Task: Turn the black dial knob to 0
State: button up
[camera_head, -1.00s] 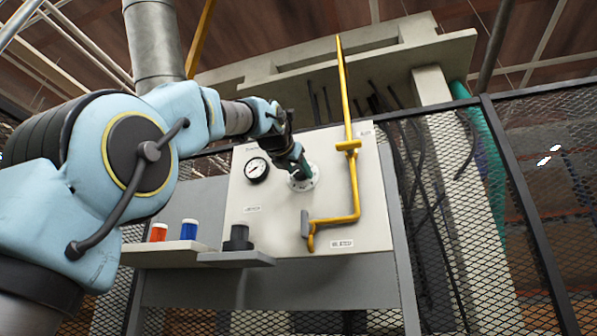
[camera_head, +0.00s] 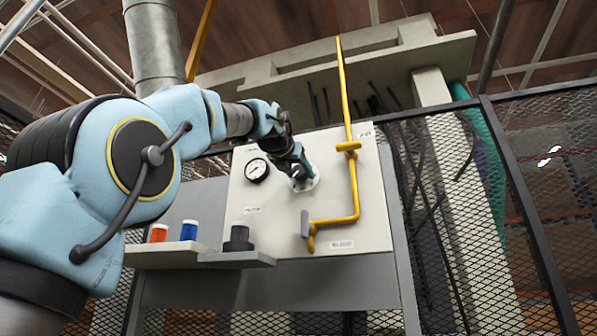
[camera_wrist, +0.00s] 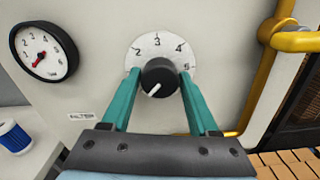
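The black dial knob (camera_wrist: 158,77) sits on a round white dial plate (camera_wrist: 158,48) on the panel, where 2, 3, 4 and 5 can be read. Its white pointer line points to the lower left, and the numbers on that side are hidden. My gripper (camera_wrist: 160,74) has its two teal fingers on either side of the knob, left and right. They are very close to it; I cannot tell whether they press on it. In the head view, my gripper (camera_head: 299,170) is at the dial plate (camera_head: 306,184), covering the knob.
A round gauge (camera_head: 257,170) is left of the dial. A yellow pipe (camera_head: 354,185) with a lever runs down its right side. Below, a shelf (camera_head: 165,257) holds an orange spool (camera_head: 158,234), a blue spool (camera_head: 189,230) and a dark knob-like part (camera_head: 239,240). Mesh fencing stands to the right.

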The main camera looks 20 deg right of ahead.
jog(key=o, duration=0.3)
jog(key=b+v, duration=0.6)
jog(key=v, duration=0.4)
jog(key=shift+s+a, duration=0.3)
